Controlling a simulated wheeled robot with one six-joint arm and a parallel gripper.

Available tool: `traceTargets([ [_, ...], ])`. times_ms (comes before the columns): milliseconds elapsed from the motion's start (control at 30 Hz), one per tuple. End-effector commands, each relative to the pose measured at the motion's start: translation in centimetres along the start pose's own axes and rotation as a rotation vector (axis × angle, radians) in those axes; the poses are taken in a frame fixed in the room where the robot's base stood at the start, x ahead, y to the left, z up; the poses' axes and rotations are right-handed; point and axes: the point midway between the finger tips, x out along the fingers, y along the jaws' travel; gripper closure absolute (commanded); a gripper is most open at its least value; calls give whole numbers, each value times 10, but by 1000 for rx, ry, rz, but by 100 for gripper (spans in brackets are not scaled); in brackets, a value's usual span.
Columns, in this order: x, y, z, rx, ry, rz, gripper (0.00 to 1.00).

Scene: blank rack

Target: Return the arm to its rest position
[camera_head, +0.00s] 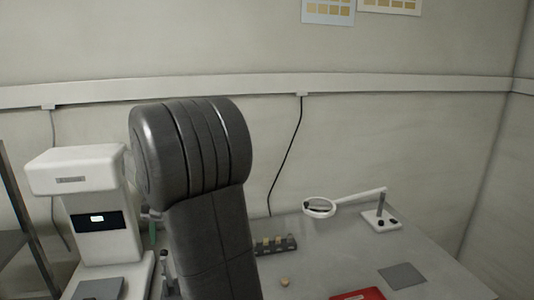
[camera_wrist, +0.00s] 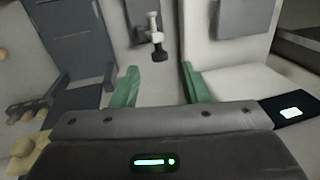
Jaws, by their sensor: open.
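My gripper (camera_wrist: 160,86) shows its two green fingers in the wrist view, spread wide apart with nothing between them. In the head view my dark arm fills the middle and hides most of the gripper; only a small green part shows left of the arm. Beyond the fingers, in the wrist view, is a small upright fixture (camera_wrist: 155,38) with a white stem and a dark knob.
A white machine (camera_head: 75,170) with a lit display stands at the left. A dark rack (camera_head: 290,242) holds several tan blanks; a loose tan piece (camera_head: 284,282) lies nearby. A magnifier (camera_head: 319,208), grey pad (camera_head: 402,275) and red tray (camera_head: 358,294) are on the right.

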Motion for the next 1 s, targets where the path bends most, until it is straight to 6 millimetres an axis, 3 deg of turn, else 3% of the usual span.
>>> traceTargets([
  [200, 39, 0, 1, -1, -4, 2, 59],
  [500, 37, 1, 18, -1, 1, 0, 59],
  [1000, 34, 0, 11, 1, -1, 1, 59],
])
